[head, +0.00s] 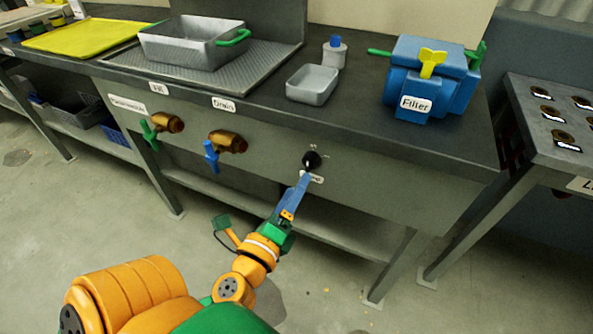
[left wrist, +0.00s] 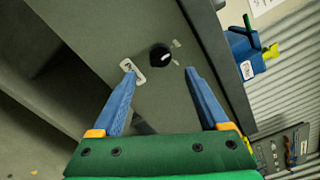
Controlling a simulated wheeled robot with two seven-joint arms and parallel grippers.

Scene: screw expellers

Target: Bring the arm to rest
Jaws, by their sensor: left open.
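My left arm (head: 252,262) reaches up from the bottom left of the head view toward the front panel of the bench. Its left gripper (head: 304,178) has blue fingers just below a black knob (head: 312,160). In the left wrist view the gripper (left wrist: 160,70) is open, its two fingers apart with nothing between them. The knob also shows there (left wrist: 160,55), ahead of and between the fingertips. I cannot tell whether a finger touches the panel. A small white label beside the knob is partly covered by a finger in the head view. My right gripper is not in view.
Brass taps with a green handle (head: 150,132) and a blue handle (head: 212,155) stick out of the panel to the left. On the bench stand a grey tray (head: 190,52), a small metal pan (head: 312,86) and a blue filter box (head: 400,80). Open floor lies below left.

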